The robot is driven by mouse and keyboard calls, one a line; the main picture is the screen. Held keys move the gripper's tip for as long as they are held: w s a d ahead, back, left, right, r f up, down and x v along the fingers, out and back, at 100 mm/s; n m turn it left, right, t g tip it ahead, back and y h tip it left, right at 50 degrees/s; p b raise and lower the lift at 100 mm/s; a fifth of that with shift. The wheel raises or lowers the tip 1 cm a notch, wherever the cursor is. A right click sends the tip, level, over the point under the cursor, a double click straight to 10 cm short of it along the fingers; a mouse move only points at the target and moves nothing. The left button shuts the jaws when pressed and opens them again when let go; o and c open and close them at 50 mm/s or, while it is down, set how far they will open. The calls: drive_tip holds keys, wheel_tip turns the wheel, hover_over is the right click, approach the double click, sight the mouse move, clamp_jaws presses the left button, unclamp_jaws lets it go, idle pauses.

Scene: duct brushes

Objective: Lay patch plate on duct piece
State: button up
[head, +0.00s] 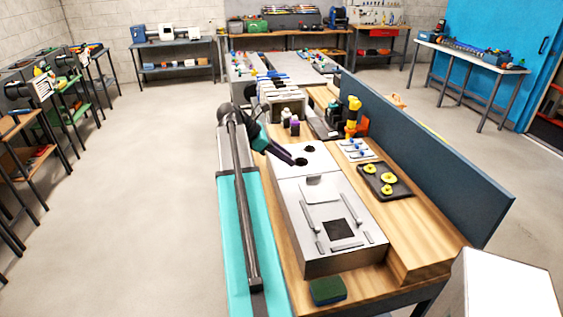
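The duct piece (292,217) is a long grey metal box on the wooden bench in the middle of the head view. Its top has a dark square opening (341,229), with thin strips beside it. A pale, flat rectangular piece (319,194) lies on the top behind the opening; I cannot tell for sure whether it is the patch plate. My gripper (299,161) is small and dark at the end of my arm, over the pale far section of the box, behind the flat piece. Its fingers are too small to tell open from shut, and I see nothing clearly held.
A black tray (372,196) with yellow round parts is right of the duct. A white card with blue items (356,149) lies behind it. Bottles (290,125) stand beyond my gripper. A blue-grey panel (430,160) borders the bench's right. A green-topped block (327,291) lies in front.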

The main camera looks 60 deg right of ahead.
drive_tip(key=w+a+f+t, duration=0.1)
drive_tip(key=w+a+f, duration=0.5)
drive_tip(key=f, duration=0.3)
drive_tip(key=w+a+f+t, duration=0.1)
drive_tip(key=w+a+f, duration=0.45)
drive_tip(key=f, duration=0.35)
drive_tip(key=w+a+f+m+t+y, duration=0.1)
drive_tip(key=w+a+f, duration=0.1)
drive_tip(key=a+f, duration=0.55)
drive_tip(key=w+a+f+m+y, duration=0.1)
drive_tip(key=w+a+f, duration=0.1)
drive_tip(key=a+f, duration=0.6)
drive_tip(key=s+a+f+m+y, duration=0.1)
drive_tip(key=s+a+f, duration=0.3)
drive_tip(key=a, duration=0.5)
drive_tip(key=s+a+f+m+y, duration=0.1)
drive_tip(key=s+a+f, duration=0.1)
drive_tip(key=a+f, duration=0.6)
drive_tip(key=s+a+f+m+y, duration=0.15)
drive_tip(key=s+a+f, duration=0.25)
drive_tip(key=a, duration=0.6)
drive_tip(key=s+a+f+m+g, duration=0.1)
drive_tip(key=s+a+f, duration=0.3)
drive_tip(key=s+a, duration=0.4)
drive_tip(key=shift+f+m+g, duration=0.25)
drive_tip(key=shift+m+g, duration=0.05)
drive_tip(key=shift+m, duration=0.35)
